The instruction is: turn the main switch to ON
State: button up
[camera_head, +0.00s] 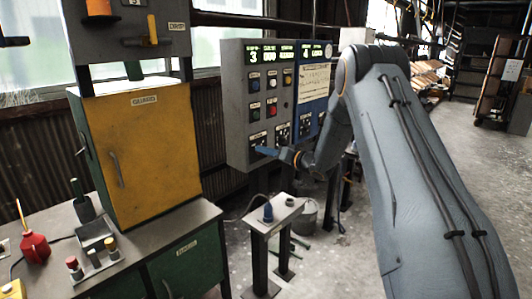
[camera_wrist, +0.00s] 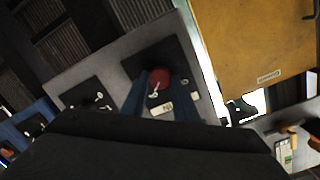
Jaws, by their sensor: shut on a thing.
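The control panel (camera_head: 235,90) is a grey cabinet with lit green displays and several buttons, in the middle of the head view. My gripper (camera_head: 262,150) is at its lower left corner. In the wrist view my gripper's two blue fingers (camera_wrist: 159,88) are shut on a red round knob (camera_wrist: 159,76), the main switch, one finger on each side. The knob sits on a dark square plate, with a small white mark and a pale label at its lower side. In the head view the fingers hide the knob. I cannot tell which position it points to.
A yellow guarded cabinet (camera_head: 150,155) stands left of the panel on a bench (camera_head: 130,265) with a red oil can (camera_head: 35,247). A small stand (camera_head: 272,222) with a blue knob is below the panel. Other switch plates (camera_wrist: 85,95) are beside the knob. Floor at the right is open.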

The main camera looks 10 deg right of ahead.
dwell(0.4)
jog(key=o, duration=1.1)
jog(key=shift+c, duration=0.2)
jog(key=b+v, duration=0.2)
jog(key=v, duration=0.5)
jog(key=shift+s+d, duration=0.25)
jog(key=shift+s, duration=0.1)
jog(key=shift+r, duration=0.1)
